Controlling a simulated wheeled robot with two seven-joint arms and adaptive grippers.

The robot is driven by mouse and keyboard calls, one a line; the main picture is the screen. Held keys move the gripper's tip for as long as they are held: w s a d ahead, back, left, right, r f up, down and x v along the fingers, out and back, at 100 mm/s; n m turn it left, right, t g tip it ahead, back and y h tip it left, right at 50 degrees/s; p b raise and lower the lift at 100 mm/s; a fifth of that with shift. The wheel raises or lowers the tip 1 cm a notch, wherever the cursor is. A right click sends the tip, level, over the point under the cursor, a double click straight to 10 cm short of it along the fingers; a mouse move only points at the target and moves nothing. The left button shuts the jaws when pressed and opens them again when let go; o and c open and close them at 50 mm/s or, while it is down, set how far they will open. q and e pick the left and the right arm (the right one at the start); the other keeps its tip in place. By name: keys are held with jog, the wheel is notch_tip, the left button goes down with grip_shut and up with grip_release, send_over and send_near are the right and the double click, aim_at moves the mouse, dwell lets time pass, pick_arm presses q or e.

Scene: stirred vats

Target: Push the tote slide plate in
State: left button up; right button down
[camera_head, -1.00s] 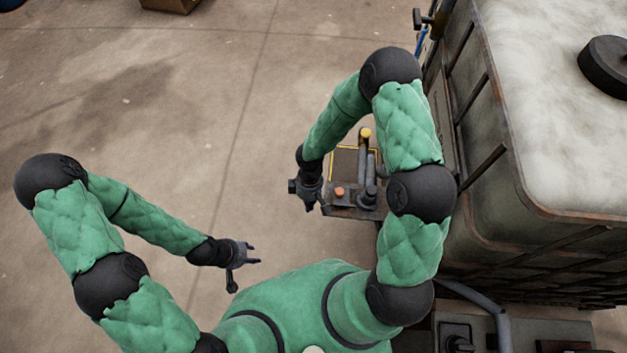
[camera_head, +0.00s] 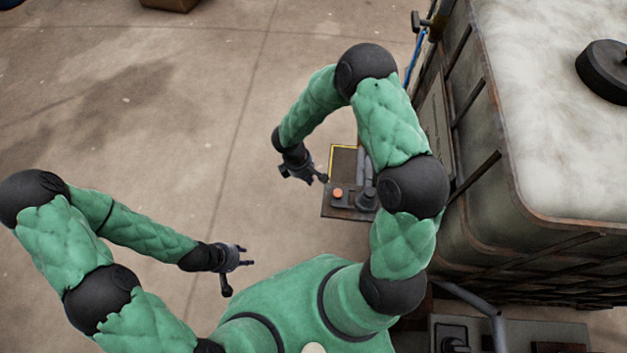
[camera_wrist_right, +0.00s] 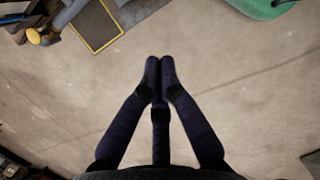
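The tote (camera_head: 540,110) is a large pale tank in a rusty metal cage at the right of the head view. A black handle (camera_head: 425,20) and a blue piece (camera_head: 413,58) show at its far left side. I cannot tell which part is the slide plate. My right gripper (camera_head: 322,178) is left of the tote, beside a low control stand. In the right wrist view its fingertips (camera_wrist_right: 160,66) meet with nothing between them, above bare floor. My left gripper (camera_head: 248,257) is empty over the floor at lower left, its fingers apart.
The control stand (camera_head: 340,207) has an orange button (camera_head: 337,193) and grey pipes, with a yellow-edged plate (camera_head: 343,160) beyond. A yellow knob (camera_wrist_right: 34,36) shows in the wrist view. A brown box (camera_head: 170,4) is far back. Floor on the left is clear.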

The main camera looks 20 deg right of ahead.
aim_at(338, 193)
pick_arm(q)
notch_tip(338, 193, down, 3)
jog(key=b, duration=0.3)
jog(key=shift+f, duration=0.2)
pick_arm(e)
jog(key=s+d+f, duration=0.1)
jog(key=f, duration=0.1)
jog(key=s+d+f, duration=0.1)
jog(key=d+f, duration=0.1)
jog(key=f, duration=0.1)
jog(key=s+d+f, duration=0.1)
jog(key=d+f, duration=0.1)
jog(key=f, duration=0.1)
jog(key=shift+s+d+b, duration=0.3)
jog(key=shift+s+d, duration=0.3)
jog(key=shift+d, duration=0.35)
jog(key=shift+s+d+b, duration=0.25)
jog(key=shift+s+d, duration=0.35)
jog(key=shift+d, duration=0.3)
pick_arm(q)
jog(key=shift+f, duration=0.55)
